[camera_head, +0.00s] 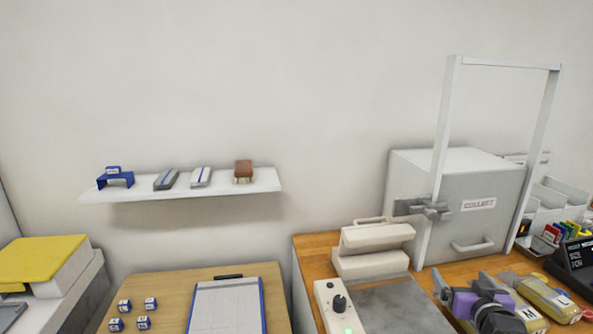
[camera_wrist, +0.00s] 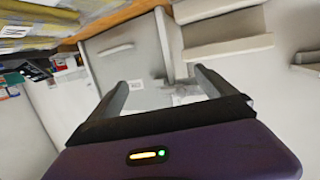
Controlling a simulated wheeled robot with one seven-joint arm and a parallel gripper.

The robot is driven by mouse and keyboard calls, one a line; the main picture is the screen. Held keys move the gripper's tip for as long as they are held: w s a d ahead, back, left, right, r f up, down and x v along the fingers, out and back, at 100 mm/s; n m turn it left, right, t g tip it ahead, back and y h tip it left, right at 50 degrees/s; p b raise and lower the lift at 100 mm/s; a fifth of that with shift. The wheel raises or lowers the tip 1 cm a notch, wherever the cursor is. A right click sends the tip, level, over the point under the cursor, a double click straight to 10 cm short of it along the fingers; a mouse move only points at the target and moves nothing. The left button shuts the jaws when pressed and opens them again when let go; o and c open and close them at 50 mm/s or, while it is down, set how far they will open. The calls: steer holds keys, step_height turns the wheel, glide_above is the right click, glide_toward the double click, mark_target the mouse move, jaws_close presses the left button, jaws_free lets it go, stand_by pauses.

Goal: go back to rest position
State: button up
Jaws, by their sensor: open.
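My gripper (camera_head: 467,293) shows in the head view at the lower right, over the wooden bench and in front of the grey cabinet. In the wrist view my gripper (camera_wrist: 160,88) has its two dark fingers spread apart with nothing held between them. Beyond the fingers are pale cabinet and machine surfaces, seen tilted.
The grey cabinet (camera_head: 455,200) stands on the wooden bench (camera_head: 318,250) under a white upright frame (camera_head: 447,130). A cream press (camera_head: 370,250) is left of it. Yellow packages (camera_head: 548,297) lie right of my gripper. A wall shelf (camera_head: 220,187) holds small items.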

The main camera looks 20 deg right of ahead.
steer(key=s+a+f+t+y, duration=0.1)
steer(key=s+a, duration=0.4)
steer(key=a, duration=0.4)
steer(key=s+a+f+n+t, duration=0.1)
steer(key=s+a+t, duration=0.1)
steer(key=s+a, duration=0.45)
steer(key=s+a+f+t+y, duration=0.1)
steer(key=s+a, duration=0.2)
steer(key=a, duration=0.7)
steer(key=s+a+f+n+g+y, duration=0.1)
steer(key=s+a+n+y, duration=0.1)
steer(key=s+a, duration=0.4)
steer(key=s+a+f+n+g+y+b, duration=0.1)
steer(key=s+a+f+n+y, duration=0.1)
steer(key=s+a, duration=0.5)
steer(key=s+n+y, duration=0.1)
steer(key=s+y, duration=0.1)
steer(key=s, duration=0.3)
steer(key=shift+s+a+n+y, duration=0.2)
steer(key=shift+n+y, duration=0.1)
steer(key=shift+y, duration=0.1)
